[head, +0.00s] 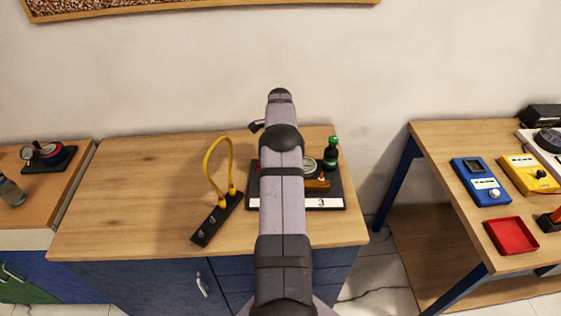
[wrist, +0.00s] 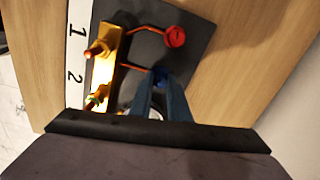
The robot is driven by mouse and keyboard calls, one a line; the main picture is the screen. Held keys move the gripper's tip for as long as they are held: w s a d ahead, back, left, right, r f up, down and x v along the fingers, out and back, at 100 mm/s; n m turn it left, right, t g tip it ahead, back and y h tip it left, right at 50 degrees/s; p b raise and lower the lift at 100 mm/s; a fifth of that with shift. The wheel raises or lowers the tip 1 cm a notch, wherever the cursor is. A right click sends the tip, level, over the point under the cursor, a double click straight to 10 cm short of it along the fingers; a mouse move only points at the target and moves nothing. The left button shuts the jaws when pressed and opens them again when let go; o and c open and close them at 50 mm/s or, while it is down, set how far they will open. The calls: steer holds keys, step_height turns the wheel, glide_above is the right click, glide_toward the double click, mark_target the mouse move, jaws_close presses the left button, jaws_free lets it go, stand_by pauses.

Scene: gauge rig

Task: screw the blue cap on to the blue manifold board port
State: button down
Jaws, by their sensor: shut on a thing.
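The manifold board (wrist: 195,62) is a dark plate on the wooden bench. It carries a brass block (wrist: 108,62) with ports beside a white strip numbered 1 and 2. My gripper (wrist: 160,82) points down over the board, its blue-grey fingers shut on a small blue piece, which looks like the blue cap (wrist: 160,75). The fingers hide most of it, so whether it touches a port is unclear. A red round cap or knob (wrist: 175,37) is beside it, at the end of a thin red line from the block. In the head view my arm covers the middle of the board (head: 336,190) and hides the gripper.
A green bottle (head: 331,152) stands at the board's back right, near a round gauge (head: 309,165). Left of the board, a dark bar (head: 207,228) bears a yellow looped hose (head: 208,165). The bench's left side is clear. A separate table (head: 450,135) stands right.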

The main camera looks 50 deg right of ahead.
steer(key=shift+w+a+f+m, duration=0.1)
steer(key=shift+w+a+m, duration=0.1)
steer(key=shift+m, duration=0.6)
steer(key=c, duration=1.8)
jaws_free()
steer(key=shift+c, duration=0.2)
steer(key=o, duration=0.6)
steer(key=shift+d, duration=0.15)
steer(key=shift+c, duration=0.2)
steer(key=shift+r+b, duration=1.3)
steer(key=shift+r, duration=2.4)
